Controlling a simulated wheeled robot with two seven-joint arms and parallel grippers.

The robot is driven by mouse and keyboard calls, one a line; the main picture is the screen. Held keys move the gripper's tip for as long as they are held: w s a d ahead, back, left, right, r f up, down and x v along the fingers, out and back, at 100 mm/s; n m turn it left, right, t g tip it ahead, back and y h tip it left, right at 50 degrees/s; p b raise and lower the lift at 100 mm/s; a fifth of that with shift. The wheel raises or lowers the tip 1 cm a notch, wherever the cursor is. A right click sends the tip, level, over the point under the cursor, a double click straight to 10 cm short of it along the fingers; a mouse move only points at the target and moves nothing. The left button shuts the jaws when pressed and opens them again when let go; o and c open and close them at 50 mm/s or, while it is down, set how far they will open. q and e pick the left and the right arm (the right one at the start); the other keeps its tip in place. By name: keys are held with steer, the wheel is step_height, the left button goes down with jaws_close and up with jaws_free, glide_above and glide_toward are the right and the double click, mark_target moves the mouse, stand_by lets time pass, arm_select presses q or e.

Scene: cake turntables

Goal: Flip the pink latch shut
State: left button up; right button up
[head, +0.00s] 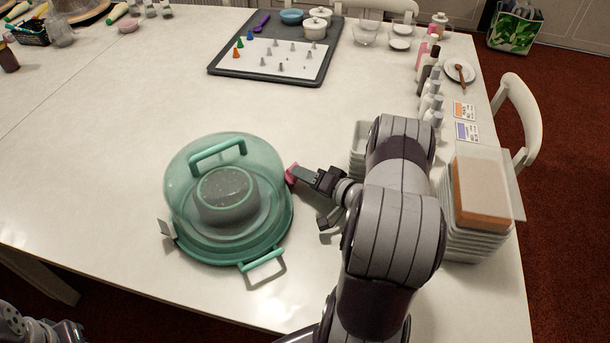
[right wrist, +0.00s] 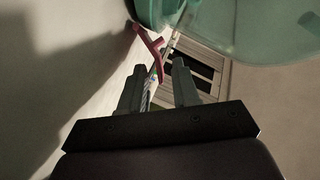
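A round cake carrier with a clear teal dome (head: 180,176) stands on the table, with a dark speckled round shape inside. The pink latch (head: 291,174) sits at its right rim and sticks outward. It also shows in the right wrist view as a thin pink branched piece (right wrist: 153,48), just beyond and partly between the fingertips. My right gripper (head: 308,200) is open beside the right rim, one finger close to the latch; I cannot tell whether they touch. Part of my left arm (head: 45,328) shows at the bottom left corner; its fingers are not visible.
The carrier has a teal top handle (head: 217,151), a front handle (head: 264,264) and a pale flap (head: 167,229) at left. Stacked trays (head: 475,240) and bottles (head: 432,92) line the right side. A dark tray (head: 225,72) lies at the back. The table left of the carrier is clear.

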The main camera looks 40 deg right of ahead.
steer(key=shift+w+f, duration=0.1)
steer(key=shift+w, duration=0.1)
jaws_close()
steer(key=shift+a+r+n+p, duration=0.3)
steer(key=shift+r+n+p, duration=0.1)
steer(key=shift+p, duration=0.45)
steer(key=shift+a+r+n+h+p, duration=0.25)
steer(key=shift+n+p, duration=0.25)
steer(key=shift+p, duration=0.25)
steer(key=shift+a+r+n+g+h+p, duration=0.1)
steer(key=shift+a+n+g+h+p, duration=0.35)
steer(key=shift+n+h+p, duration=0.25)
steer(key=shift+w+a+n+h+p, duration=0.15)
steer(key=shift+a+n+h+p, duration=0.2)
steer(key=shift+n, duration=0.35)
